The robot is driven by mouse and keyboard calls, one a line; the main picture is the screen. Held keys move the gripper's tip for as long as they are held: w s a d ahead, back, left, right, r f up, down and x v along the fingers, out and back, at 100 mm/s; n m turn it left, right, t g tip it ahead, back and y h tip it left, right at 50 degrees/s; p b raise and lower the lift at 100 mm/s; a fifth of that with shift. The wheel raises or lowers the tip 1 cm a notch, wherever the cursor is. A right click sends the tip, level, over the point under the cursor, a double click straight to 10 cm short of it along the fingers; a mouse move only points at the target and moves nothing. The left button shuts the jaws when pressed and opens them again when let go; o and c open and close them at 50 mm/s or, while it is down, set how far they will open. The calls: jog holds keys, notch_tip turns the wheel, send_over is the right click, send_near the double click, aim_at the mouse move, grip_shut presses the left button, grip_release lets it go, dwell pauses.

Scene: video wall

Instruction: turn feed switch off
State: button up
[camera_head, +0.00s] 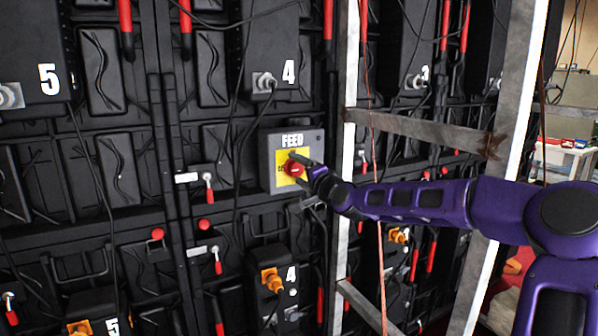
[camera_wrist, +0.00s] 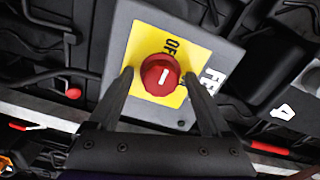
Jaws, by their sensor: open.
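The feed switch is a grey box (camera_head: 312,140) marked FEED on the video wall's back, with a yellow plate (camera_head: 304,156) and a red round knob (camera_head: 294,169). In the wrist view the red knob (camera_wrist: 160,75) carries a white mark, and the letters "OF" show above it on the yellow plate (camera_wrist: 196,50). My gripper (camera_head: 303,168) is at the box in the head view, partly covering the plate. In the wrist view my gripper (camera_wrist: 158,80) is open, one finger on each side of the knob. I cannot tell whether the fingers touch it.
A grey metal ladder-like frame (camera_head: 420,130) stands right of the box, with my arm passing in front of it. Black numbered panels, loose cables and red handles (camera_head: 210,190) surround the box. An orange plug (camera_head: 271,280) sits below it.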

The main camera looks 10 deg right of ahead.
jog(key=p+v, duration=0.2)
jog(key=v, duration=1.5)
jog(key=shift+s, duration=0.2)
